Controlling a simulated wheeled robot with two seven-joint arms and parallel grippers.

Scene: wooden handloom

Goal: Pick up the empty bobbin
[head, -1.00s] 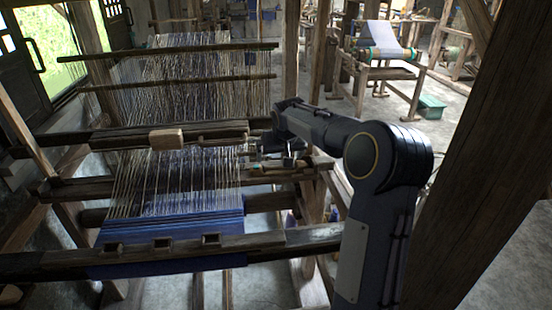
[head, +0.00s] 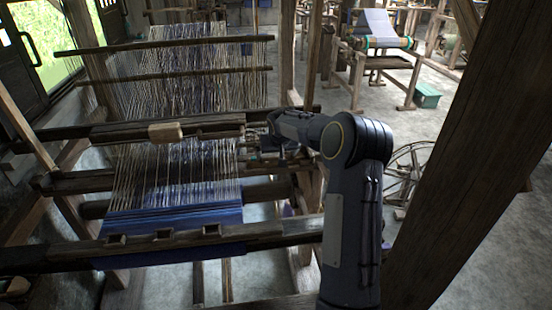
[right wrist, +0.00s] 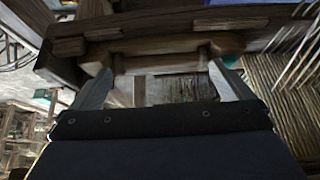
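My right gripper (head: 280,150) is over the right side of the loom, beside the warp threads, partly hidden by my own arm. In the right wrist view its two fingers (right wrist: 163,78) are wide apart with a gap between them. A brown wooden piece with rounded ends (right wrist: 165,47) spans across just beyond the fingertips; I cannot tell whether they touch it. I cannot make out the empty bobbin for certain. Small wooden and teal parts show near the gripper, and a teal bit (right wrist: 232,61) shows beside the right finger. My left gripper is not in view.
The loom's warp (head: 175,175) and blue cloth (head: 170,222) fill the left. A light wooden block (head: 165,132) sits on the beam. A thick dark post (head: 470,150) stands close on the right. A spinning wheel (head: 408,172) and green box (head: 427,96) stand on the floor beyond.

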